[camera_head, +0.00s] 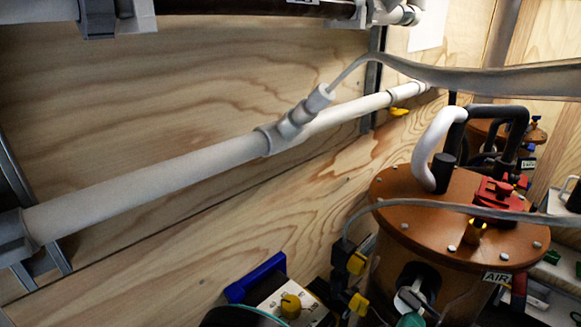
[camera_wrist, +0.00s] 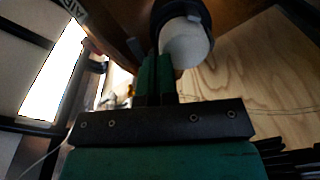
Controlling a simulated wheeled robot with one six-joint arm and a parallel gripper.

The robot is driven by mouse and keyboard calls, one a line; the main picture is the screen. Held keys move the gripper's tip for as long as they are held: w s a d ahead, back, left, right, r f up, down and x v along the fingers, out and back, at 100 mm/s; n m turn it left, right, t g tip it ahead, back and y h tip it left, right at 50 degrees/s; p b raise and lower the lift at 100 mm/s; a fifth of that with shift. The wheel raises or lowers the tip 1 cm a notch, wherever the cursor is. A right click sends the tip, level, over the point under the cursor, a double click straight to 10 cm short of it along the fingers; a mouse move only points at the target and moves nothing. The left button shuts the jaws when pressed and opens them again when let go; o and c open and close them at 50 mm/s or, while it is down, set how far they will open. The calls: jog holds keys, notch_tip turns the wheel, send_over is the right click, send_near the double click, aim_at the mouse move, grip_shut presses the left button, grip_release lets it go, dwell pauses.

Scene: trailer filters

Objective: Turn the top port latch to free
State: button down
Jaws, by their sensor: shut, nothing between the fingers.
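An orange-brown filter vessel (camera_head: 395,262) with a bolted round lid stands at the right in the head view. A dark round port (camera_head: 424,274) with a pale piece (camera_head: 411,298) in it is on its upper front, left of the AIR label. I cannot make out the latch's setting. In the wrist view a white round end (camera_wrist: 187,44) sits in a dark ring. My gripper (camera_wrist: 157,62) has its green fingers together and empty, just left of and below that white end; contact is unclear. A teal piece (camera_head: 411,320), likely my gripper, shows below the port in the head view.
A red valve (camera_head: 498,192) and a black-and-white bent pipe (camera_head: 440,140) rise from the lid. A clear hose (camera_head: 440,204) crosses it. Yellow-and-black fittings (camera_head: 354,262) stand to its left. A long white pipe (camera_head: 160,180) runs along the plywood wall.

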jog(key=shift+w+a+r, duration=0.15)
jog(key=shift+r, duration=0.2)
dwell(0.7)
jog(key=shift+d+r+p, duration=0.2)
jog(key=shift+r+p, duration=0.05)
jog(key=shift+p, duration=0.15)
jog(key=v, duration=0.6)
jog(key=shift+s+d+f, duration=0.25)
jog(key=shift+s+d, duration=0.05)
jog(key=shift+s, duration=0.1)
dwell(0.4)
